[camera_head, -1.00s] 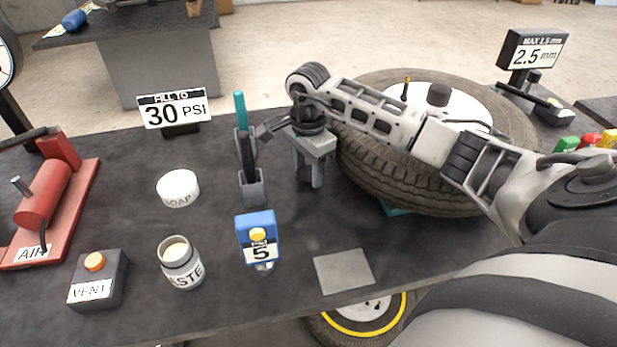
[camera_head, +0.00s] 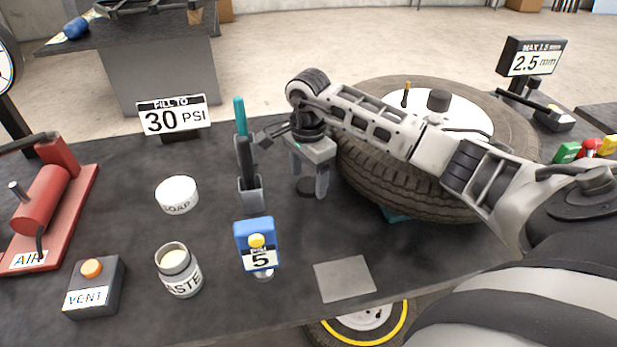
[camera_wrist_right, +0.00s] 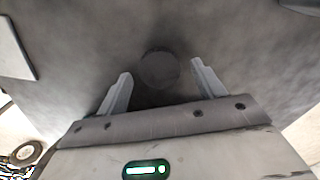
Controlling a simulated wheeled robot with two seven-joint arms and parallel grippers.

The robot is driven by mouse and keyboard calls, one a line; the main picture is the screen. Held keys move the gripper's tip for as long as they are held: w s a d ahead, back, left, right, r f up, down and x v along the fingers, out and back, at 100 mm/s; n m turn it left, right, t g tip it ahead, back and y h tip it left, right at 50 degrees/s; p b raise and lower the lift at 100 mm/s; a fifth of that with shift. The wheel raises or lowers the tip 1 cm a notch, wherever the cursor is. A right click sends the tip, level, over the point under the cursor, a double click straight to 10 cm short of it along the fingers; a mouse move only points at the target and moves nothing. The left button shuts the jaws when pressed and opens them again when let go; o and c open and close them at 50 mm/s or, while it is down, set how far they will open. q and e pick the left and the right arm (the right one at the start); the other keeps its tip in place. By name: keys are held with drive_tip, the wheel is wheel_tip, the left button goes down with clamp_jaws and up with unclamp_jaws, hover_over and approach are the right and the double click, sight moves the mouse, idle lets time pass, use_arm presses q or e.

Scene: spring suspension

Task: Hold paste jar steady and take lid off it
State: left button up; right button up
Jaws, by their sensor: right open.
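The paste jar (camera_head: 180,273) stands upright on the dark bench, front left of centre in the head view. Its mouth is uncovered and pale paste shows inside. No gripper touches it. A dark round disc, which looks like the jar's lid (camera_head: 310,188), lies flat on the bench beneath my right gripper (camera_head: 311,190). In the right wrist view the lid (camera_wrist_right: 160,68) shows between and beyond the two spread fingers of my right gripper (camera_wrist_right: 160,82), which is open. My left gripper is not in view.
A tool holder (camera_head: 250,192) stands just left of my right gripper, and a tyre (camera_head: 400,175) is close on its right. A soap tub (camera_head: 177,195), a blue "5" device (camera_head: 257,243) and a vent box (camera_head: 93,287) surround the jar. A grey square plate (camera_head: 344,279) lies near the front edge.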

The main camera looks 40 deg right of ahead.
sight(309, 185)
wheel_tip(309, 185, up, 11)
drive_tip(key=b, duration=0.1)
idle(0.3)
